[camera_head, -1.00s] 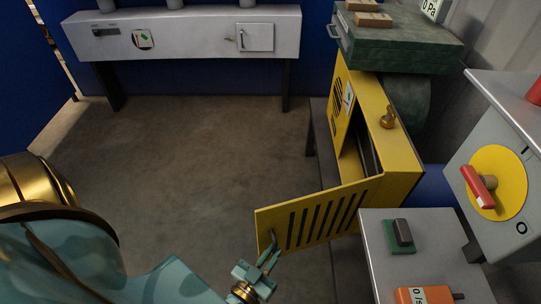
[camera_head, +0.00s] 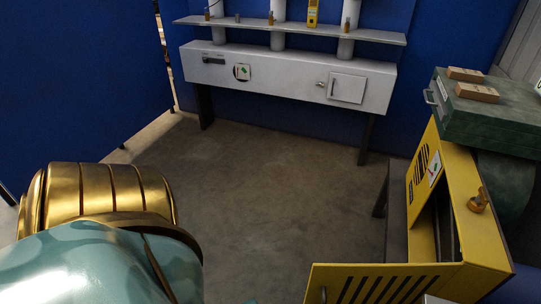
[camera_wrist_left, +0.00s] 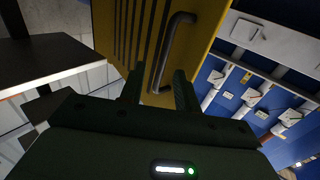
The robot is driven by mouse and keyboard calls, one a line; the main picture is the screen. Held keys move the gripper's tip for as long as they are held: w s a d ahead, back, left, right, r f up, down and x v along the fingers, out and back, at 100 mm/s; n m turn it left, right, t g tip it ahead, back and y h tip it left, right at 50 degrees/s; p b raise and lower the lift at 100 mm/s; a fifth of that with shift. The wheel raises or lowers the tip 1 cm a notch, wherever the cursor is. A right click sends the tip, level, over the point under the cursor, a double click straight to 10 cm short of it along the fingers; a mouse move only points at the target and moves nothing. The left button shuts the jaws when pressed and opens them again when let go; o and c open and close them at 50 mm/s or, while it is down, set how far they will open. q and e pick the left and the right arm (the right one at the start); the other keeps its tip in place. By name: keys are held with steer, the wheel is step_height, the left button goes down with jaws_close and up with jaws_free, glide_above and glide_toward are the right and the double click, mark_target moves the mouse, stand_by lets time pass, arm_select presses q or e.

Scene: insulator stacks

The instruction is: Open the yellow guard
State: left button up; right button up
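The yellow guard (camera_head: 385,284) is a slotted door on the yellow cabinet (camera_head: 458,185). It stands swung out from the cabinet, whose dark opening shows behind it; its lower part is cut off by the head view's bottom edge. In the left wrist view the guard (camera_wrist_left: 120,30) fills the upper middle, with its dark bar handle (camera_wrist_left: 170,45). My left gripper (camera_wrist_left: 157,84) is open, its two fingers apart, with the handle's lower end showing between their tips. I cannot tell whether they touch it. My right gripper is in neither view.
A grey wall cabinet (camera_head: 285,80) stands at the back. The floor (camera_head: 270,190) between is clear. A dark-topped table (camera_wrist_left: 40,62) lies left in the wrist view.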

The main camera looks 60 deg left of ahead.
arm_select(q)
steer(key=s, duration=1.1)
steer(key=shift+s+d, duration=0.3)
steer(key=shift+d, duration=0.1)
